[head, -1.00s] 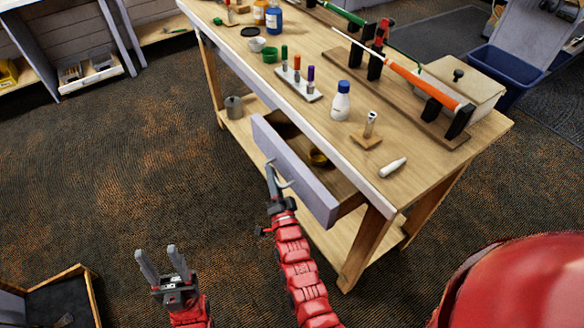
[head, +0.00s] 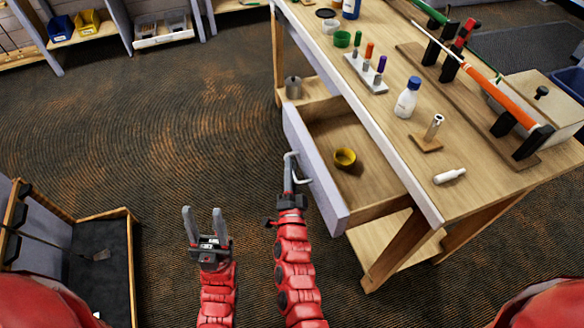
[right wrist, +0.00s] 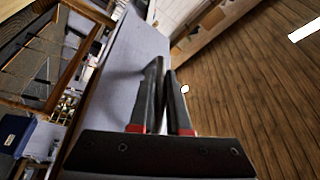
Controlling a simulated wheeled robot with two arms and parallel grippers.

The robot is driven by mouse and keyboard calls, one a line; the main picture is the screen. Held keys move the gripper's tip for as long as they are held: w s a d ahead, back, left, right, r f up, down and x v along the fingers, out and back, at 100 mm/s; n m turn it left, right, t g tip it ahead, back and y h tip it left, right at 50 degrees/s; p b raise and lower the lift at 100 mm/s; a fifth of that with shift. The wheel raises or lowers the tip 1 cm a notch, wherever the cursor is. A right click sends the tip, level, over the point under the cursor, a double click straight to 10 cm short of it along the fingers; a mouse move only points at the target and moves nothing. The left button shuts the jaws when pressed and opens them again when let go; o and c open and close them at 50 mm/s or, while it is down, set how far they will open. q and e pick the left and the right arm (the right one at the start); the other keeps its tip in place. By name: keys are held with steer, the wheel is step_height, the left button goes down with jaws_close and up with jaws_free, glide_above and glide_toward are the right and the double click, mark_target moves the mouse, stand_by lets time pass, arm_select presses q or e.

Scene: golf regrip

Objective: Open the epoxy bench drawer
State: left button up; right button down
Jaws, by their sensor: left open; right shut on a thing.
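The bench drawer (head: 320,172) has a pale grey front and a wooden inside, and stands well out from under the bench top. My right gripper (head: 290,168) is shut on the drawer's metal handle (head: 303,180), at the outer face of the front. In the right wrist view the fingers (right wrist: 163,95) are close together beside the pale drawer front (right wrist: 118,85); the handle is mostly hidden between them. My left gripper (head: 203,228) is open and empty above the floor, left of the right arm.
The wooden workbench (head: 400,155) carries a white bottle with a blue cap (head: 407,98), a marker holder (head: 366,75) and an orange-gripped club (head: 490,88) on a stand. A dark-lined open box (head: 95,265) is at lower left. The floor left of the drawer is clear.

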steer(key=c, duration=0.9)
jaws_free()
steer(key=p+v, duration=0.2)
steer(key=v, duration=1.5)
steer(key=shift+s+a+p, duration=0.1)
steer(key=shift+s+p, duration=0.1)
steer(key=shift+p, duration=0.15)
